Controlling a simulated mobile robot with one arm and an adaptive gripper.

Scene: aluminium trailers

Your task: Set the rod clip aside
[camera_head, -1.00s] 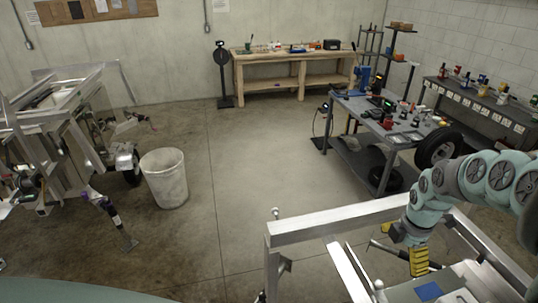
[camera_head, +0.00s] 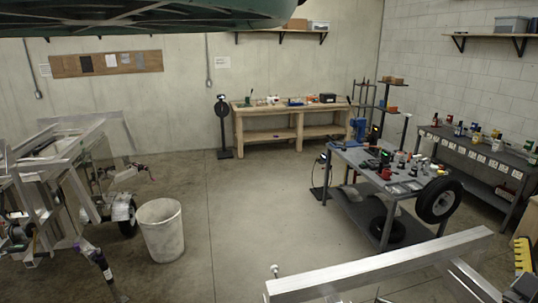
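I cannot make out the rod clip with certainty. A yellow piece with a toothed edge (camera_head: 523,256) shows at the right edge of the head view, with something dark just below it. I cannot tell whether the yellow piece is the rod clip or belongs to something else. I cannot make out my gripper or its fingers, nor whether it holds anything.
An aluminium trailer beam (camera_head: 385,268) crosses the lower right. A grey tool table (camera_head: 350,158) with a tyre (camera_head: 438,200) stands behind it. A white bin (camera_head: 160,232) and another trailer (camera_head: 68,160) are at left. The middle floor is clear.

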